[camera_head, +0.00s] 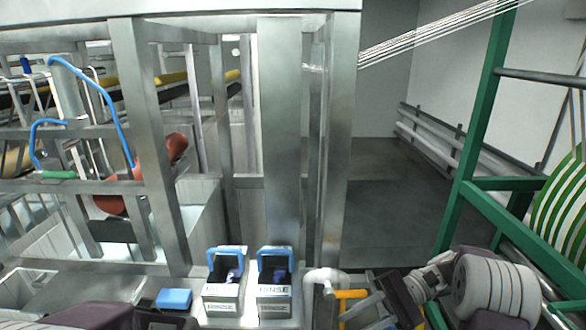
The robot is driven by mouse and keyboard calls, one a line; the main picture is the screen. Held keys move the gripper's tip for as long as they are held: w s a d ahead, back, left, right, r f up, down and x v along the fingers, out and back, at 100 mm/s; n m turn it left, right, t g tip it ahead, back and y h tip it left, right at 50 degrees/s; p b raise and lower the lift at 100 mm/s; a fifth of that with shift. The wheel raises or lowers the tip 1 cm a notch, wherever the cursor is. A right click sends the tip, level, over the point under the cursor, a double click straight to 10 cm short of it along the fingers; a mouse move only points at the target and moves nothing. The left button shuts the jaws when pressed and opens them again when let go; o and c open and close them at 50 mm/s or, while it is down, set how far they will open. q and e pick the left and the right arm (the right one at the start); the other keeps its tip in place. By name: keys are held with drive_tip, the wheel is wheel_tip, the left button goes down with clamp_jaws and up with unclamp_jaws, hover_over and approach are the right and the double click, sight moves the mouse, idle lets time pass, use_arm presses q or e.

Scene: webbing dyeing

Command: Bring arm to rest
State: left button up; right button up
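My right arm comes in from the lower right, and its dark gripper (368,308) is low in the picture, just right of a white pipe with a yellow handle (351,294). I cannot tell whether it touches the handle or whether its fingers are apart. My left arm lies along the bottom left edge, and its dark gripper (165,319) is partly cut off by the picture's edge. Its fingers do not show clearly. No held object can be made out in either gripper.
Two boxes labelled RINSE, the left (224,287) and the right (274,286), stand between the arms. A blue block (174,299) lies beside them. A steel frame (281,120) rises behind. A green frame (478,120) stands right. Open floor (395,190) lies beyond.

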drive_tip(key=s+a+f+n+t+h+b, duration=0.1)
drive_tip(key=s+f+n+h+b, duration=0.1)
drive_tip(key=s+f+h, duration=0.35)
drive_tip(key=s+a+f+n+h+b, duration=0.2)
drive_tip(key=s+f+h+b, duration=0.1)
drive_tip(key=s+f+h, duration=0.3)
drive_tip(key=w+d+f+n+t+h, duration=0.1)
drive_tip(key=w+d+f+t+h, duration=0.2)
drive_tip(key=d+f+t, duration=0.2)
wheel_tip(320, 180, down, 3)
drive_tip(key=d, duration=0.2)
drive_tip(key=shift+w+d+r+n+t, duration=0.2)
drive_tip(key=shift+w+d+n+t, duration=0.1)
drive_tip(key=shift+d+n+t, duration=0.1)
drive_tip(key=shift+s+d, duration=0.1)
